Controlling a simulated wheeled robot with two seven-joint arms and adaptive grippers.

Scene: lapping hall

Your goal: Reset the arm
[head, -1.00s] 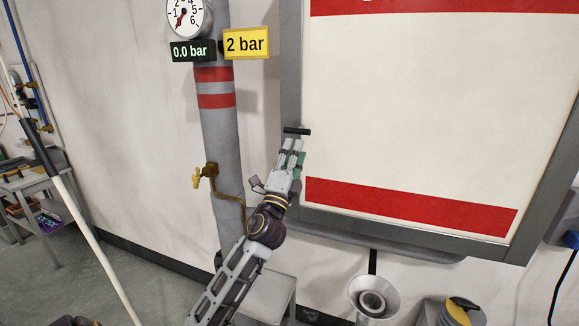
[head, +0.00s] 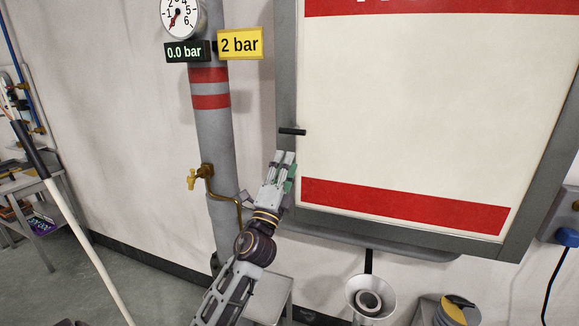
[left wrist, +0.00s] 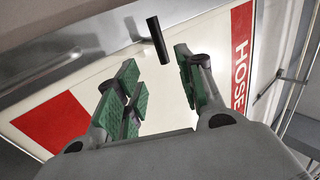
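My left gripper (head: 285,158) is in front of the lower left part of a white hose cabinet (head: 430,110). Its green-padded fingers are spread wide and empty in the left wrist view (left wrist: 157,72). A short black handle (head: 293,131) sticks out at the cabinet's left frame, just above the fingertips in the head view. In the left wrist view the handle (left wrist: 158,40) shows beyond the gap between the fingers, apart from them. My right gripper is not in view.
A grey pipe (head: 213,135) with a gauge (head: 184,16), a 0.0 bar display (head: 187,51) and a yellow 2 bar sign (head: 241,44) stands left of the arm. A brass tap (head: 197,177) juts from it. A white pole (head: 85,240) leans at left.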

